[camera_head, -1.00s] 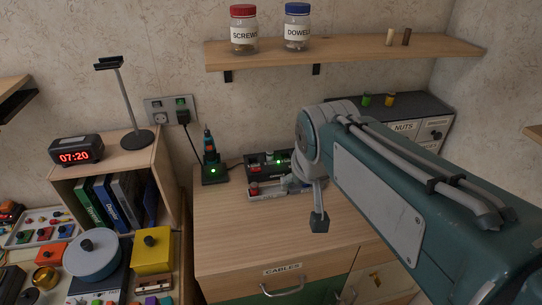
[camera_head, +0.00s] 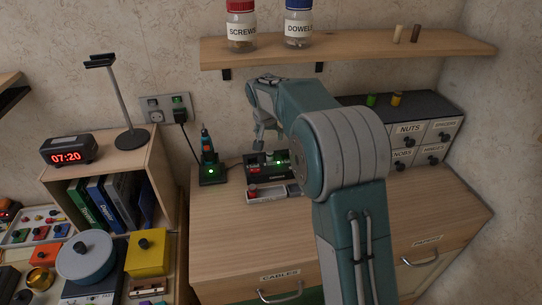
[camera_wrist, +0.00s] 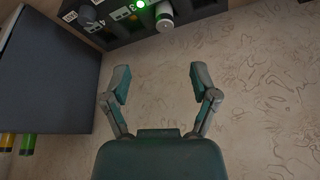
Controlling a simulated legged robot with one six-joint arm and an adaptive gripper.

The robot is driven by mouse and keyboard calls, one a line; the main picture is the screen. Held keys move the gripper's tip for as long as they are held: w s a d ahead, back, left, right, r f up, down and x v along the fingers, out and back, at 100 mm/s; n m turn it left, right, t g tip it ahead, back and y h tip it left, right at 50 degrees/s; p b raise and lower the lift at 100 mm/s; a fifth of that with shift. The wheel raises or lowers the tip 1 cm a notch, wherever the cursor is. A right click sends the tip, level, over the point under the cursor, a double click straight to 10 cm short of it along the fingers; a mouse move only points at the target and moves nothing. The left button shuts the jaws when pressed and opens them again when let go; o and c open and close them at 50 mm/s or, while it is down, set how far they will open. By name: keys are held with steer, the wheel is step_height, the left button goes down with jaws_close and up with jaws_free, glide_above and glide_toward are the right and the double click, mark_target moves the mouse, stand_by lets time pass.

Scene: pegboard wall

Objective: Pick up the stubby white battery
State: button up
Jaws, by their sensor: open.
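A short, wide white cylinder (camera_wrist: 164,18), which looks like the stubby white battery, sits in a slot of the dark charger (camera_wrist: 118,30) at the top of the wrist view. Green light falls on it from a lit lamp beside it. In the head view the charger (camera_head: 256,172) stands on the wooden cabinet, and I cannot clearly make out the white battery there. My gripper (camera_head: 264,142) is above and behind the charger in the head view. In the wrist view its two fingers (camera_wrist: 160,80) are spread wide with nothing between them, apart from the battery.
A grey tray (camera_head: 276,196) lies in front of the charger, and a cordless screwdriver (camera_head: 208,160) stands in its dock to the left. A drawer unit (camera_head: 428,118) with green and yellow cylinders on top is to the right. A shelf (camera_head: 350,50) with jars hangs above.

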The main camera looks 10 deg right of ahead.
mark_target(270, 151)
steer(key=x, duration=1.1)
steer(key=shift+w+a, duration=0.25)
steer(key=shift+w, duration=0.2)
jaws_close()
